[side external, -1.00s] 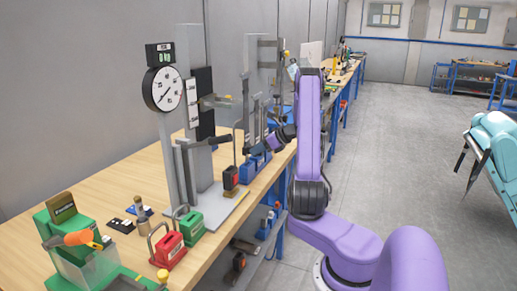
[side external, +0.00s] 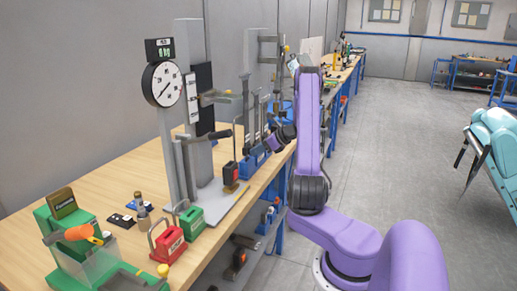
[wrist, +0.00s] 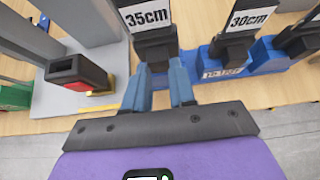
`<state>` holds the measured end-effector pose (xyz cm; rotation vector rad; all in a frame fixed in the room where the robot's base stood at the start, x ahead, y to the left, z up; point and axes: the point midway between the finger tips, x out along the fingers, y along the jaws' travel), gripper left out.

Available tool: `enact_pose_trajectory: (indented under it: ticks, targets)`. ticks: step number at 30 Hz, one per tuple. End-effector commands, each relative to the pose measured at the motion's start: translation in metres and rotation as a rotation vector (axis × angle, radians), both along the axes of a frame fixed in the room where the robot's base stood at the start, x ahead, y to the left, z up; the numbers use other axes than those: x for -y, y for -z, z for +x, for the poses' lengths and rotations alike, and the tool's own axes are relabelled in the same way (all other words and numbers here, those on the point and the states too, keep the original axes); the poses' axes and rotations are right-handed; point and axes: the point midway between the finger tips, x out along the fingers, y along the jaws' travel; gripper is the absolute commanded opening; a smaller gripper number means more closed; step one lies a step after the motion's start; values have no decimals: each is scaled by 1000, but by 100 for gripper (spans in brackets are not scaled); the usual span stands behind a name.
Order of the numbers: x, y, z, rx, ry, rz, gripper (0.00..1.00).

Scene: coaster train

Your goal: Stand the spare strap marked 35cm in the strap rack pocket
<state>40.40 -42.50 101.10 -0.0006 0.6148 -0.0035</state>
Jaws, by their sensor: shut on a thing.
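The strap marked 35cm (wrist: 148,20) is a dark piece with a white label, standing near the top middle of the wrist view. My gripper (wrist: 160,68) is shut on its dark lower part, with one blue-grey finger on each side.
A strap marked 30cm (wrist: 247,22) stands in the rack to the right. A black and red block (wrist: 78,72) is to the left on a grey base plate (wrist: 50,98). The dial gauge column (side external: 163,85) stands beyond it. Bare bench lies in front of the rack.

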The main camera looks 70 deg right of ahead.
Motion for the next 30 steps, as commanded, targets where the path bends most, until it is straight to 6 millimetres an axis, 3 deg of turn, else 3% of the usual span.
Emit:
enact_pose_trajectory:
  ticks: [30]
  targets:
    - [0,19,0,2,1,-1,0]
